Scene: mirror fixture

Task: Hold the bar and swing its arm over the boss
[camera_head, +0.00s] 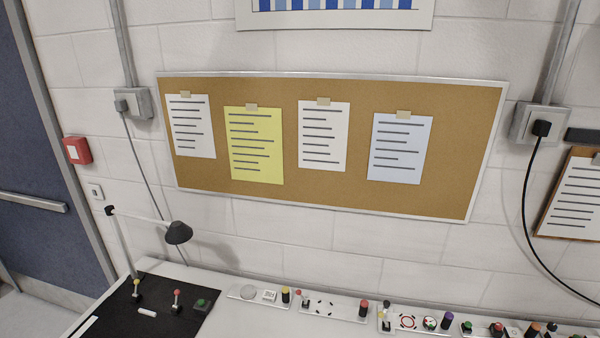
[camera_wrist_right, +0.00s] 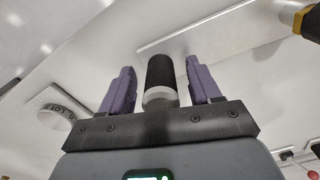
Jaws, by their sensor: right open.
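In the right wrist view my right gripper (camera_wrist_right: 160,85) is open, with its two purple fingers apart. A black upright cylinder with a pale collar (camera_wrist_right: 160,72) stands between the fingers, with a gap visible on each side. I cannot tell whether it is the bar or how deep between the fingers it sits. The swing arm and the boss cannot be made out for certain in either view. Neither gripper shows in the head view.
A round labelled piece (camera_wrist_right: 55,112) and a yellow-and-black piece (camera_wrist_right: 298,16) lie near the right gripper. In the head view, small panels with knobs and buttons (camera_head: 333,308) line the bench's back. A lamp (camera_head: 178,232) stands over a black mat (camera_head: 180,322) at left.

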